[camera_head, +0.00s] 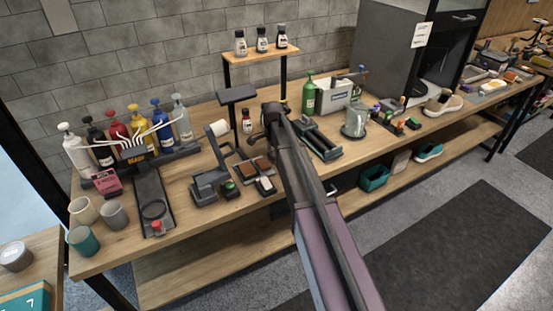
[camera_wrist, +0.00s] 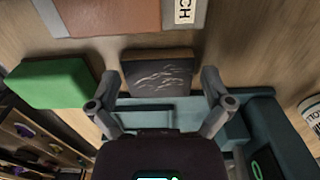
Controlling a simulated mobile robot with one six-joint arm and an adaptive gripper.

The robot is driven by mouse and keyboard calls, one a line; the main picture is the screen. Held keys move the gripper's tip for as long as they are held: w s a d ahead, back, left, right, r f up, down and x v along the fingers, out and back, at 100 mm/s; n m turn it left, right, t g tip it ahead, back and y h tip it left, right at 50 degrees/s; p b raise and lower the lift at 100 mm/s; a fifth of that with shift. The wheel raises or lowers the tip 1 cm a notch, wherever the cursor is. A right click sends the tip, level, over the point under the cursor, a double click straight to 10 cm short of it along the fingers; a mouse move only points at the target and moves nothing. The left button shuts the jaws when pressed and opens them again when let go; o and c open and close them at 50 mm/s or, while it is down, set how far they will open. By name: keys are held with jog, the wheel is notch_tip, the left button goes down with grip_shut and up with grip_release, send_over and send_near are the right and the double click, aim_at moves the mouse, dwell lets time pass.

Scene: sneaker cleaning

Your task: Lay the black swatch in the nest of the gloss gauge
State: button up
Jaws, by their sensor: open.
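The black swatch (camera_wrist: 158,74), a dark block with pale streaks on its face, sits at the middle of the wrist view. My gripper (camera_wrist: 160,82) is open, with one finger on each side of the swatch and a visible gap at both. I cannot tell how far above the wood it is. A teal device that looks like the gloss gauge (camera_wrist: 262,118) lies right beside the swatch, partly hidden by my gripper. In the head view it seems to be the dark green device (camera_head: 322,145) right of my arm. My arm hides the fingers and swatch there.
A green block (camera_wrist: 50,83) lies left of the swatch in the wrist view. A brown panel (camera_wrist: 108,15) lies beyond it, and a labelled bottle (camera_wrist: 312,110) stands at the right edge. In the head view, a bottle rack (camera_head: 160,155) and cups (camera_head: 114,214) crowd the bench's left end.

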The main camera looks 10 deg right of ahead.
aim_at(274, 155)
dwell(0.4)
jog(key=c, duration=0.7)
jog(key=shift+o, duration=0.2)
jog(key=shift+r, duration=0.2)
notch_tip(274, 155, up, 3)
jog(key=p, duration=0.3)
jog(key=s, duration=0.5)
jog(key=s+r+p, duration=0.1)
jog(key=s, duration=0.4)
jog(key=s+p, duration=0.1)
jog(key=s, duration=0.5)
jog(key=shift+r, duration=0.3)
